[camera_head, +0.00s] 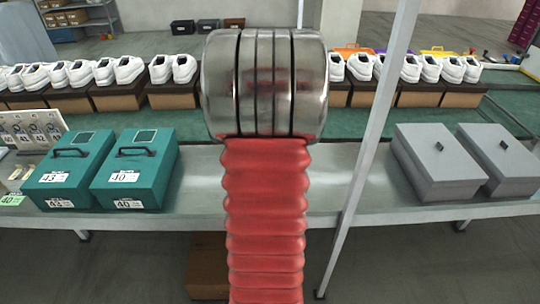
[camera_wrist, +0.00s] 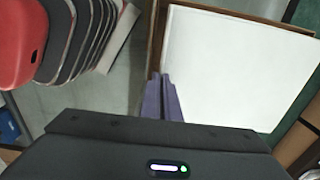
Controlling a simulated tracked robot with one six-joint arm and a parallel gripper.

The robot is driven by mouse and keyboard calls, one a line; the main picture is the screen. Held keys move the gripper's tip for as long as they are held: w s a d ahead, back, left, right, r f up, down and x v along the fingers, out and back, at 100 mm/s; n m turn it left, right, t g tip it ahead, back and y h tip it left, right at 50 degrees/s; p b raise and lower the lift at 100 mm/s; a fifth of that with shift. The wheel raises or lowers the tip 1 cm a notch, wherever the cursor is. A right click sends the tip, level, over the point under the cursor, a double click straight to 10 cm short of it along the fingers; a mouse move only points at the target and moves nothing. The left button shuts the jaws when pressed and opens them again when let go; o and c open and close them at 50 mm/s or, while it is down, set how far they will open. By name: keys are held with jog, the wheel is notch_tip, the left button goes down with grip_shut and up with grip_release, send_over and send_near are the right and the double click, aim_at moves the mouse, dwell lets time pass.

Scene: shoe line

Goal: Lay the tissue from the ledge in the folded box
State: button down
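In the wrist view, the two purple fingers of my gripper (camera_wrist: 161,80) point forward, close together with almost no gap. They are at the left edge of a flat white sheet (camera_wrist: 240,70), which looks like the tissue. I cannot tell whether a bit of its edge is between the fingertips. A brown edge (camera_wrist: 250,16) borders the sheet at the top and left; I cannot tell whether it belongs to the folded box. In the head view my own arm hides the middle, and neither gripper nor tissue shows.
Two teal boxes (camera_head: 135,168) stand left on the grey ledge (camera_head: 340,190), two grey lidded boxes (camera_head: 438,160) right. White shoes (camera_head: 103,71) on brown boxes (camera_head: 118,97) line the green belt behind. A slanted grey post (camera_head: 368,150) stands right of my arm.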

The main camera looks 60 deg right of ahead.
jog(key=shift+f, duration=0.15)
jog(key=shift+f, duration=8.9)
jog(key=c, duration=1.9)
grip_release()
jog(key=shift+c, duration=0.2)
notch_tip(320, 180, up, 14)
jog(key=shift+f, duration=0.15)
